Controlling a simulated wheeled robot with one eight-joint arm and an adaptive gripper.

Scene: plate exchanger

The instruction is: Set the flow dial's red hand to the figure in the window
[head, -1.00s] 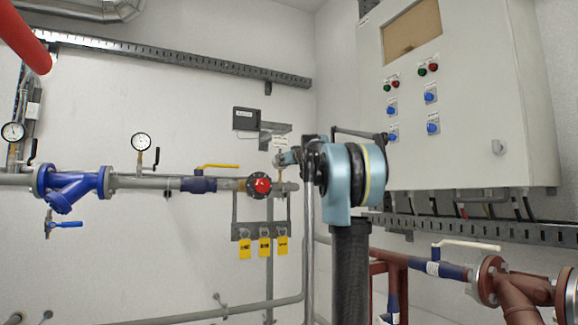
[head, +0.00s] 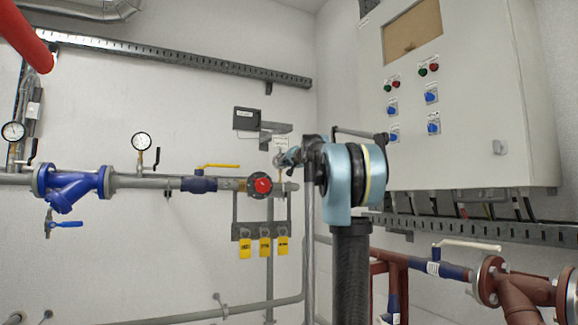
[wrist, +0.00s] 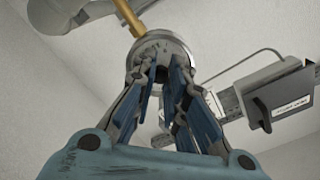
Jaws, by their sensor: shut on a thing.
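In the wrist view a round metal dial housing (wrist: 165,52) on a brass stem is just beyond my fingertips. My gripper (wrist: 160,78) has its fingers closed together at a small dark knob (wrist: 160,72) on the dial's front. In the head view my gripper (head: 286,158) is at a small gauge-like dial (head: 279,160) above the grey pipe, partly covered by my arm. The dial's face and red hand cannot be made out in either view. A dark box with a pale label window (head: 244,114) hangs above; it also shows in the wrist view (wrist: 289,104), its figure unreadable.
A round red part with a black rim (head: 262,185) and a yellow lever (head: 220,166) are on the pipe left of my gripper. Yellow tags (head: 264,248) hang below. A grey bracket (head: 275,128) is close above. A control cabinet (head: 465,110) stands at right.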

